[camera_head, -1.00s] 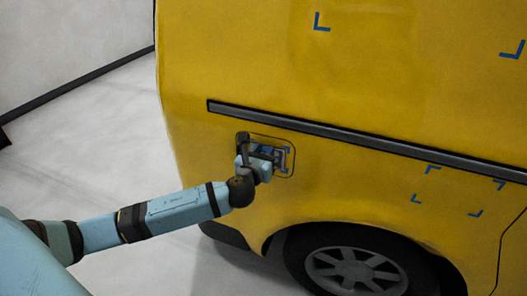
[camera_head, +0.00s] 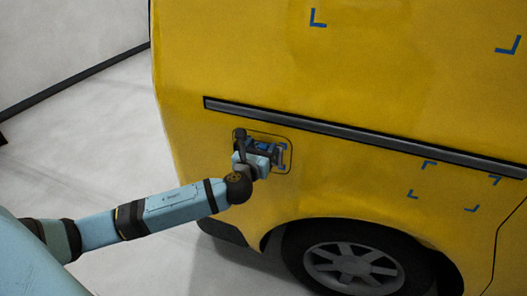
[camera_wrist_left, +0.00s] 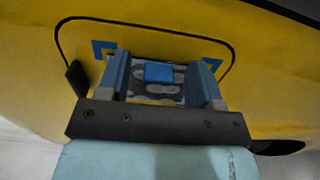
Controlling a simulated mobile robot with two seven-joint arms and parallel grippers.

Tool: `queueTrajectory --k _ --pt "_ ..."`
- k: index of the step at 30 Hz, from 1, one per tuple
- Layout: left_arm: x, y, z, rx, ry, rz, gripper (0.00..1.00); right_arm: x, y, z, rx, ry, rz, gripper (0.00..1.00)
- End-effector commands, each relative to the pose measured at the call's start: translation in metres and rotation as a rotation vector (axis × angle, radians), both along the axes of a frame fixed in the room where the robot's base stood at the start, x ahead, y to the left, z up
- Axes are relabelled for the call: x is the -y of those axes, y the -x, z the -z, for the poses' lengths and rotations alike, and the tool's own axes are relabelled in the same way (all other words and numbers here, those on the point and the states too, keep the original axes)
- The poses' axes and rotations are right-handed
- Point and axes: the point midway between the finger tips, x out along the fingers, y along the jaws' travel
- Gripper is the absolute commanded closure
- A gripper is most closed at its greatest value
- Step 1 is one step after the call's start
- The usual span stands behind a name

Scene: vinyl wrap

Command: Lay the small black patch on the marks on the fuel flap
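The small black patch (camera_wrist_left: 140,88), dark with grey blotches and a raised blue block (camera_wrist_left: 158,73), lies in front of the fuel flap (camera_wrist_left: 190,44). Its upper edge is near the flap's blue corner marks, one at upper left (camera_wrist_left: 103,48) and one at upper right (camera_wrist_left: 212,64); any lower marks are hidden. My left gripper (camera_head: 266,150) is at the flap in the head view. I cannot tell whether the patch touches the flap. My right gripper is not in view.
The yellow van side (camera_head: 240,60) fills the right. A dark trim rail (camera_head: 350,135) runs above the flap, and a wheel (camera_head: 350,266) is below. More blue corner marks (camera_head: 428,164) are to the right. Open grey floor (camera_head: 80,130) is at left.

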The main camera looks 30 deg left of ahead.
Motion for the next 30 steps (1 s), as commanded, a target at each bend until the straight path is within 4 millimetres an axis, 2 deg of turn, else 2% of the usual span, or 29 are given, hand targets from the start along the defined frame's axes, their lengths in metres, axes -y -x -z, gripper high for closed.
queueTrajectory --k 11,16,24,30 --pt "0.001 0.001 0.001 -0.002 0.0 0.001 0.4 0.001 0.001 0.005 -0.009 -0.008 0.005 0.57" --pt "0.01 0.04 0.001 -0.005 -0.001 0.003 0.4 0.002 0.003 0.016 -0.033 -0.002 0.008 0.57" --pt "0.025 0.101 0.002 -0.005 0.0 0.003 0.4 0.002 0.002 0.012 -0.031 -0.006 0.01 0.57" --pt "0.031 0.127 0.001 -0.002 -0.001 0.001 0.4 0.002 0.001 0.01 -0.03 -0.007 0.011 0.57"
